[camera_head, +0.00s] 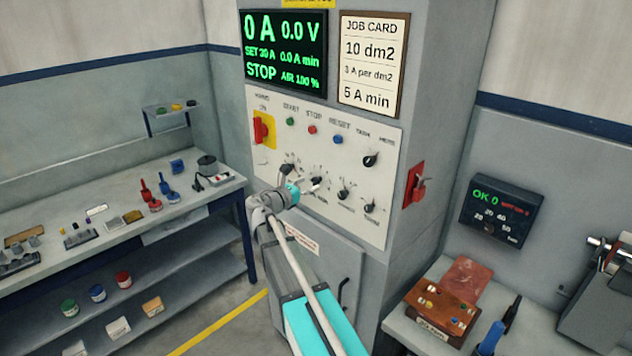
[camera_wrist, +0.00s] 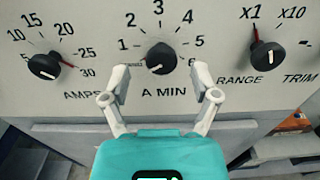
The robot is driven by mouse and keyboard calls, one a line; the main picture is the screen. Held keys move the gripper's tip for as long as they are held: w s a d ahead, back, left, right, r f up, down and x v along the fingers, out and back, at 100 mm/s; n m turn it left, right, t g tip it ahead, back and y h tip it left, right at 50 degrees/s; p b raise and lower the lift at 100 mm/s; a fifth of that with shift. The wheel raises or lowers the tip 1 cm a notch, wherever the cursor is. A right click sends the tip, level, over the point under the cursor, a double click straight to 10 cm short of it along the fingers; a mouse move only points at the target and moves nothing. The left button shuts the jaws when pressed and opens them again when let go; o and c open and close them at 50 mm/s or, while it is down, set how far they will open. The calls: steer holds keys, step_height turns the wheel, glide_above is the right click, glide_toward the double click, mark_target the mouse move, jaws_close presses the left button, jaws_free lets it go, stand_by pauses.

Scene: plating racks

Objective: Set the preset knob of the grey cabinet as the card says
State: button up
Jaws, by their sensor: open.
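The grey cabinet (camera_head: 440,100) stands in the middle, with a white panel of knobs. Its job card (camera_head: 373,65) reads 10 dm2, 3 A per dm2, 5 A min.
The RANGE knob (camera_wrist: 267,56) is on the right, at x1. The green display (camera_head: 284,50) reads 0 A, 0.0 V, STOP. A red side switch (camera_head: 416,186) sticks out.

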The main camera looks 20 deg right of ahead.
mark_target(314, 181)
steer(key=shift+x, duration=1.65)
